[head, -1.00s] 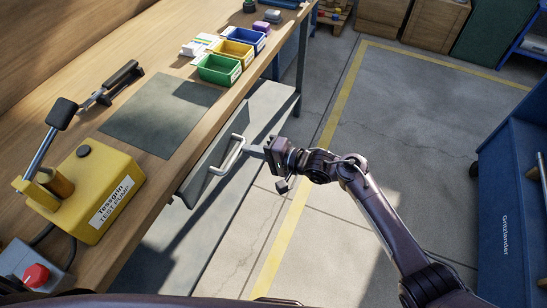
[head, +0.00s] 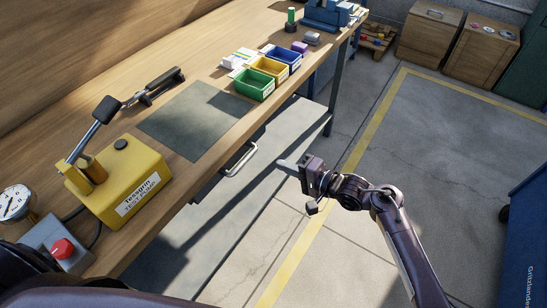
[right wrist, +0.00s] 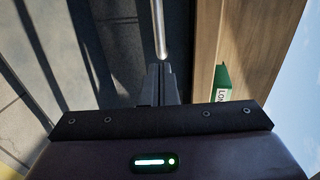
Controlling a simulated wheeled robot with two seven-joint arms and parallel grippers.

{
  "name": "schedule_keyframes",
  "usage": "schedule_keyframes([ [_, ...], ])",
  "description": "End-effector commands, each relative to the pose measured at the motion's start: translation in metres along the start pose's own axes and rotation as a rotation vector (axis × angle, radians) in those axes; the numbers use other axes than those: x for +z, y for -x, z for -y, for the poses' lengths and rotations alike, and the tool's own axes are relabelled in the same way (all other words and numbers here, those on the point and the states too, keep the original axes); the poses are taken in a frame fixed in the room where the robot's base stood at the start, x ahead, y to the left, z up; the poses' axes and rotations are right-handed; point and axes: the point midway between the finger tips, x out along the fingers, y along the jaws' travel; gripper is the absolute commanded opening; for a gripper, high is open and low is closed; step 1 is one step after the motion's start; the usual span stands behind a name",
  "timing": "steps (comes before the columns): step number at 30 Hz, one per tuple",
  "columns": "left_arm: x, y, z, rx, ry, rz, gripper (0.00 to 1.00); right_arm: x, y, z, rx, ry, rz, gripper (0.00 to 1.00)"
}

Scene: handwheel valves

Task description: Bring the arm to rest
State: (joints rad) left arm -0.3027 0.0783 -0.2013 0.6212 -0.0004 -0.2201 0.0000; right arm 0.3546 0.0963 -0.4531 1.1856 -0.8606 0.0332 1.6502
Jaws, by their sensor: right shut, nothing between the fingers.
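My right gripper (head: 290,168) shows in the head view over the floor, right of the workbench. Its fingers are shut with nothing between them. A pale metal handle (head: 240,161) shows below the bench edge, to the left of the fingertips, with a gap between. In the right wrist view the shut fingers (right wrist: 158,84) point at a metal bar (right wrist: 160,32), which looks like the same handle. I cannot tell how far the drawer behind the handle stands out. My left gripper is not in view.
The wooden bench (head: 205,85) carries a yellow test pump (head: 118,180), a red-knobbed box (head: 58,250), a gauge (head: 14,203), a dark mat (head: 190,122) and green (head: 255,84), yellow and blue bins. A blue cabinet (head: 525,245) stands at right. The floor between is clear.

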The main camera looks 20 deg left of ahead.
Motion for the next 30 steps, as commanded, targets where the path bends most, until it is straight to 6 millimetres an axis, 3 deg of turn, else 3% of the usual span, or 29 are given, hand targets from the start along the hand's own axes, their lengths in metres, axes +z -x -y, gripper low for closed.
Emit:
schedule_keyframes([
  [3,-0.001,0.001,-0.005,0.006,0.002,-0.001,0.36,0.001,0.026,-0.001,0.0,0.001,0.0,0.0],
  [9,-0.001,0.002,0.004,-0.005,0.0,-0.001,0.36,0.001,0.056,0.0,-0.001,0.0,0.002,0.0],
  [22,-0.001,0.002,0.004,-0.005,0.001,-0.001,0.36,0.0,0.066,-0.005,0.003,0.002,-0.006,0.0],
  [26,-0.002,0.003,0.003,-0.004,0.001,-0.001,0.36,-0.006,0.069,-0.046,0.056,0.033,-0.076,0.0],
  [29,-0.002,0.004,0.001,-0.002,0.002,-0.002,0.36,-0.009,0.079,-0.109,0.154,0.091,-0.164,0.0],
  [30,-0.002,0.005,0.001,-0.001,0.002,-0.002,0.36,-0.007,0.086,-0.139,0.208,0.118,-0.197,0.0],
])
